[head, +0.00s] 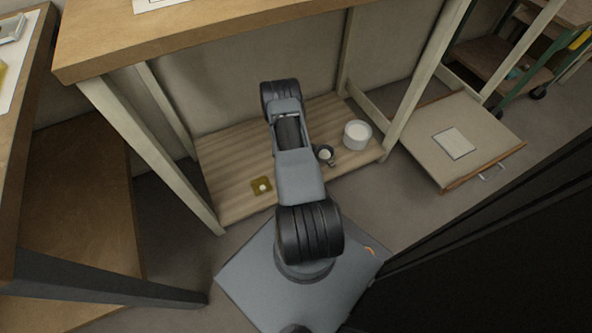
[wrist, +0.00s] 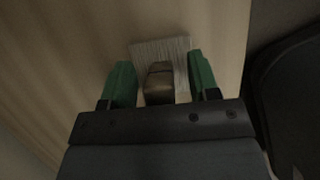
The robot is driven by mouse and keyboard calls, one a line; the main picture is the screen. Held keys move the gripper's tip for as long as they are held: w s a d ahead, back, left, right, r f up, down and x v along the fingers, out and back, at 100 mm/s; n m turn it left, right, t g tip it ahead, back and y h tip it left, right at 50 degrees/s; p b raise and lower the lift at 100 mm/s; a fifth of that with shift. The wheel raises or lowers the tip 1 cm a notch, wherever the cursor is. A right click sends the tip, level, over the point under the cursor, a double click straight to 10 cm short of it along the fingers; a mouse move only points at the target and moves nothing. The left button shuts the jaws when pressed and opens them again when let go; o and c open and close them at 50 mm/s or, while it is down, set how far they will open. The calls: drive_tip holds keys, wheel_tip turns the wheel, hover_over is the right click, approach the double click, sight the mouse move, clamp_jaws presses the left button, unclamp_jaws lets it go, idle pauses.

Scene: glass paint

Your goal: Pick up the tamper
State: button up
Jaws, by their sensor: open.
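In the wrist view, what looks like the tamper (wrist: 159,84) shows as a brown, blocky handle with a pale, finely streaked square part (wrist: 146,52) beyond it. My gripper (wrist: 160,68) is open, its green fingers on either side of the handle. Small gaps show between the fingers and the handle, so I see no grip. The handle's near end is cut off by my dark gripper body. In the head view, my arm hides the gripper and this object.
The low wooden shelf (head: 237,200) holds a yellow square with a pale lump (head: 261,187), a small dark cup (head: 325,153) and a white round container (head: 357,134). Pale table legs (head: 150,150) stand around it, and a tabletop (head: 200,40) overhangs it.

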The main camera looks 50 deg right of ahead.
drive_tip(key=shift+c, duration=0.4)
clamp_jaws()
drive_tip(key=shift+r, duration=0.15)
